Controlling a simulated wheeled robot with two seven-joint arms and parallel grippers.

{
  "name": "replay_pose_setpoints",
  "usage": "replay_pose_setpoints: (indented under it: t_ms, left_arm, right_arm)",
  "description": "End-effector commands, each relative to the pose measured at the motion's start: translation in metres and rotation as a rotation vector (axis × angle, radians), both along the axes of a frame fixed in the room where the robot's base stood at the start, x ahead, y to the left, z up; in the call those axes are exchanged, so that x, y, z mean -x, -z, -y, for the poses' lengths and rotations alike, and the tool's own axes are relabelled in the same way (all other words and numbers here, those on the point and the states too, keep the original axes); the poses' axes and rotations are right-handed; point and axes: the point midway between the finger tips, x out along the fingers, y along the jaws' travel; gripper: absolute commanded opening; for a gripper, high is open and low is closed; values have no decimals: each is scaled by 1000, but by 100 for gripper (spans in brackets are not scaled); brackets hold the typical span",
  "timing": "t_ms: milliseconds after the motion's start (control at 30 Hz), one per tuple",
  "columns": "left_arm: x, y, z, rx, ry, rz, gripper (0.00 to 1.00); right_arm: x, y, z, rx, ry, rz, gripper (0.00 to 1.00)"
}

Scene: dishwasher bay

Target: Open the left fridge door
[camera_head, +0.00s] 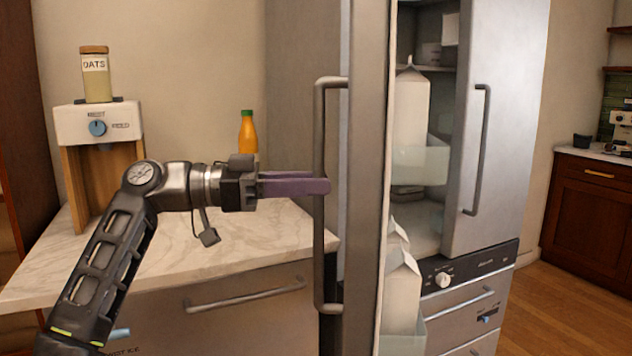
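The left fridge door (368,120) stands open, swung out toward me and seen at a steep angle, with cartons on its inner side. Its long vertical bar handle (319,240) is on the outer face. My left gripper (322,184) reaches in from the left at about mid-height of this handle. Its purple fingers lie around the bar, one in front and one behind, and look closed on it. The fridge interior (427,205) shows behind the door. The right fridge door (495,130) has its own handle (479,150) and looks shut. My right gripper is out of view.
A marble-topped counter (190,252) lies left of the door, below my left arm. On it stand a dispenser (97,125) with an oats jar (95,78) on top, and an orange bottle (247,133). Drawers are below the fridge doors. Open floor (565,300) shows at the right.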

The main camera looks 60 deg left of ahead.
Motion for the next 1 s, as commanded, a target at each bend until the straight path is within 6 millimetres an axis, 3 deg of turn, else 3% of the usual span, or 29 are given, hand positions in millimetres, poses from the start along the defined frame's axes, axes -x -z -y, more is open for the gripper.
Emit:
replay_pose_setpoints:
  t_ms: [233, 400, 600, 1000]
  left_arm:
    - [39, -3, -21, 2, -4, 4, 25]
    - [50, -9, -27, 3, -1, 2, 25]
    - [59, -4, -31, 1, -1, 2, 25]
    - [60, 0, -31, 0, 0, 1, 25]
  right_arm:
    - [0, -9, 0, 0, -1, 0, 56]
    - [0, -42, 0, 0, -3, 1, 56]
    - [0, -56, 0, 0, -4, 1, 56]
    - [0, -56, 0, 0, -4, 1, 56]
